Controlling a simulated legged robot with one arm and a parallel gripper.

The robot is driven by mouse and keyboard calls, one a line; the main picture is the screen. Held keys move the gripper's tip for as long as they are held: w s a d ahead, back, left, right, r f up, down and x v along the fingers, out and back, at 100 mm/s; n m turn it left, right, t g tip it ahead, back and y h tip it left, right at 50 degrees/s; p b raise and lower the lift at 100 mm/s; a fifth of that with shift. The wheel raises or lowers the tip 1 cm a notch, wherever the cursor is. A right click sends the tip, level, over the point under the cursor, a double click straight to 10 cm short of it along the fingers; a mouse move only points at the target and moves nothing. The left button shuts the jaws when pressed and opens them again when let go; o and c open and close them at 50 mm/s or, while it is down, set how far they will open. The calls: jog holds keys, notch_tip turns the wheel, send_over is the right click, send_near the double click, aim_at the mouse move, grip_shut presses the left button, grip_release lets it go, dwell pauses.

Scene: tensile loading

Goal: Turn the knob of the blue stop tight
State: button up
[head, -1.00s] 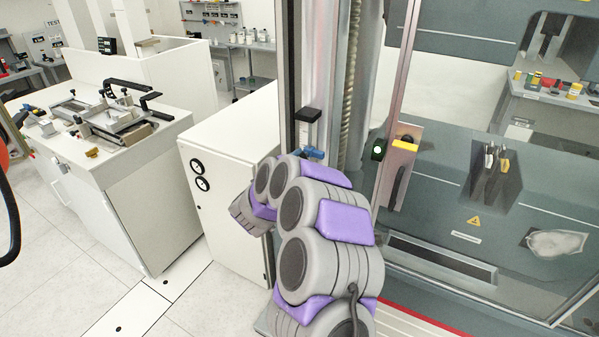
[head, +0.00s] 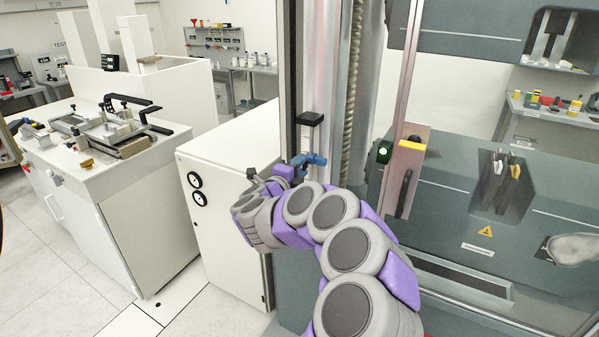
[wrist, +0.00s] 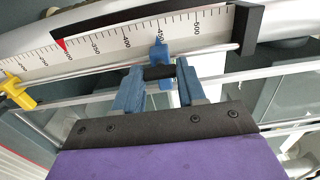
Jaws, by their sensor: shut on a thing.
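The blue stop (wrist: 158,50) sits on the rail beside a white printed scale (wrist: 110,42) in the wrist view. It also shows as a small blue part (head: 312,159) on the machine's column in the head view. Its dark knob (wrist: 159,72) points toward my gripper (wrist: 158,76). The two blue fingers stand on either side of the knob and are shut on it. The fingers partly cover the knob's sides. In the head view my gripper (head: 287,172) is just below the blue stop, partly hidden by my arm.
A yellow stop (wrist: 16,91) is on the same rail at the left. A red pointer (wrist: 62,45) and a black bracket (wrist: 247,28) lie along the scale. A handled door (head: 405,180) stands right of the column. A white cabinet (head: 228,190) stands left.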

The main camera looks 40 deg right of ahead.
jog(key=shift+d, duration=0.1)
dwell(0.3)
jog(key=o, duration=0.9)
jog(key=shift+s+r, duration=0.15)
jog(key=shift+s, duration=0.1)
jog(key=shift+c, duration=0.2)
jog(key=shift+o, duration=1)
jog(key=shift+w, duration=0.15)
jog(key=shift+a, duration=0.2)
jog(key=p+v, duration=0.1)
jog(key=v, duration=1.6)
jog(key=shift+a+p, duration=0.15)
jog(key=shift+p, duration=0.15)
